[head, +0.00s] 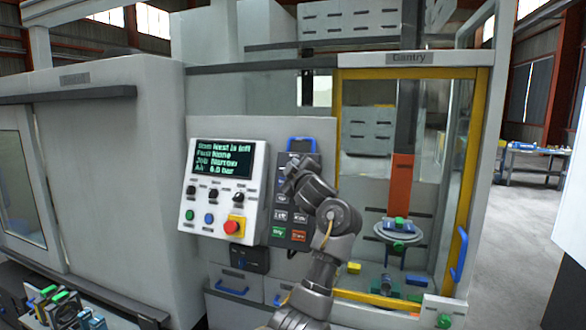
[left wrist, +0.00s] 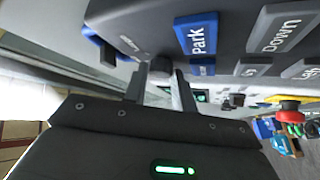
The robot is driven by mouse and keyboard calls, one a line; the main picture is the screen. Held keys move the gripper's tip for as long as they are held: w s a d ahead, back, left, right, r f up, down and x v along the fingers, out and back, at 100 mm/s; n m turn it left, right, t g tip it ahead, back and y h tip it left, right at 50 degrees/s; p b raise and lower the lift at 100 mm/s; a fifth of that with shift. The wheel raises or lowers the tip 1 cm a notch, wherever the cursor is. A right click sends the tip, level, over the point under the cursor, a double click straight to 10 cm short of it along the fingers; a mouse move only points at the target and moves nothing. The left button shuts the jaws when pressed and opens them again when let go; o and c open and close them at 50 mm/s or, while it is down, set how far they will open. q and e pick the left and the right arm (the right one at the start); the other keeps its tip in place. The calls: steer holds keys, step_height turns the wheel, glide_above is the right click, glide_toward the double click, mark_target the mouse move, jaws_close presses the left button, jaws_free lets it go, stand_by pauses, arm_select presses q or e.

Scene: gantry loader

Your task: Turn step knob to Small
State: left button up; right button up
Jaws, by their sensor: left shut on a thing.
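The dark hand pendant (head: 271,200) hangs on the machine front, right of the control panel. My left gripper (head: 290,178) is at its upper part and covers the step knob in the head view. In the left wrist view the small dark knob (left wrist: 160,69) sits on the grey pendant face (left wrist: 225,30), beside a blue Park button (left wrist: 196,34). The two fingers of my left gripper (left wrist: 161,82) are on either side of the knob, shut on it. My right gripper is not in view.
A white control panel (head: 216,213) with a screen, knobs and a red emergency stop (head: 232,227) stands close to the left. A yellow-framed gantry window (head: 462,170) is to the right. Buttons such as Down (left wrist: 284,30) lie near my fingers.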

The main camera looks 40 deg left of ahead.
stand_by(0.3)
arm_select(q)
steer(key=o, duration=1)
steer(key=shift+a, duration=0.1)
steer(key=shift+s, duration=0.1)
steer(key=b+v, duration=0.4)
steer(key=v, duration=0.6)
steer(key=shift+s+d+b, duration=0.15)
steer(key=shift+d+b, duration=0.15)
steer(key=shift+b, duration=0.05)
steer(key=shift+f, duration=0.1)
